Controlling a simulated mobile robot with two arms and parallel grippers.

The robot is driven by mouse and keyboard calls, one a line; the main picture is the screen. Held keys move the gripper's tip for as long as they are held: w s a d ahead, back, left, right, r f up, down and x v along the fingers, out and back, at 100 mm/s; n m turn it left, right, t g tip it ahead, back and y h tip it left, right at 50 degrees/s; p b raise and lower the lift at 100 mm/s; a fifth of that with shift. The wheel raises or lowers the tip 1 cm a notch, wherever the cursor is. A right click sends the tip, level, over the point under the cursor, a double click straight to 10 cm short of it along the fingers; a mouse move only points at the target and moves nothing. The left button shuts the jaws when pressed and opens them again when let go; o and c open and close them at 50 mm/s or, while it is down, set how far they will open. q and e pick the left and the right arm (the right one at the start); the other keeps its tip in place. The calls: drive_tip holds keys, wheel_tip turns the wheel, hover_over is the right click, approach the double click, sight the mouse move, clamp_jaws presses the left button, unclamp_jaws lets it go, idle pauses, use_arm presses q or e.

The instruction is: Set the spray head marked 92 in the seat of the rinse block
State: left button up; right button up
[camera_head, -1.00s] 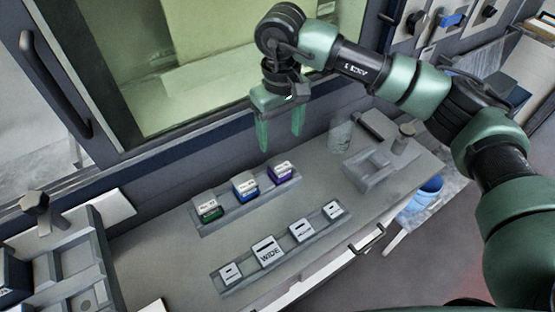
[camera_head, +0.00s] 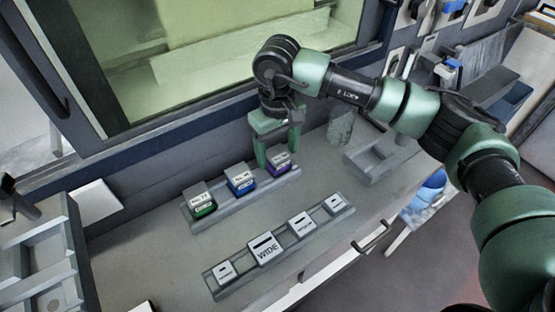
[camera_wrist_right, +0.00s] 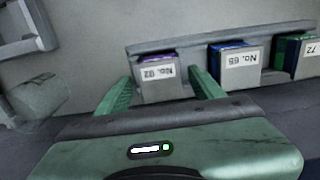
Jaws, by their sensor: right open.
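The spray head marked 92, grey with a purple band (camera_head: 279,163), sits at the right end of the back rack (camera_head: 227,214). In the right wrist view its label reads No. 92 upside down (camera_wrist_right: 158,72). My right gripper (camera_head: 276,158) is open, with its fingers down around this spray head; in the wrist view one finger shows on each side of it (camera_wrist_right: 160,85). Contact cannot be told. A grey block with a square recess (camera_head: 372,163), perhaps the rinse block, stands to the right; its recess looks empty. My left gripper is not in view.
Blue (camera_head: 241,183) and green (camera_head: 202,205) banded spray heads share the rack. A front rack holds several labelled tiles, one reading WIDE (camera_head: 264,248). A clear vessel (camera_head: 341,127) stands near the recessed block. Another grey fixture (camera_head: 40,255) is at the left.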

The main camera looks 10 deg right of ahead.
sight(278, 153)
drive_tip(key=shift+r, duration=0.1)
clamp_jaws()
drive_tip(key=shift+r+p, duration=0.8)
drive_tip(key=shift+r, duration=2.2)
drive_tip(key=shift+r+p, duration=0.65)
drive_tip(key=shift+r, duration=0.8)
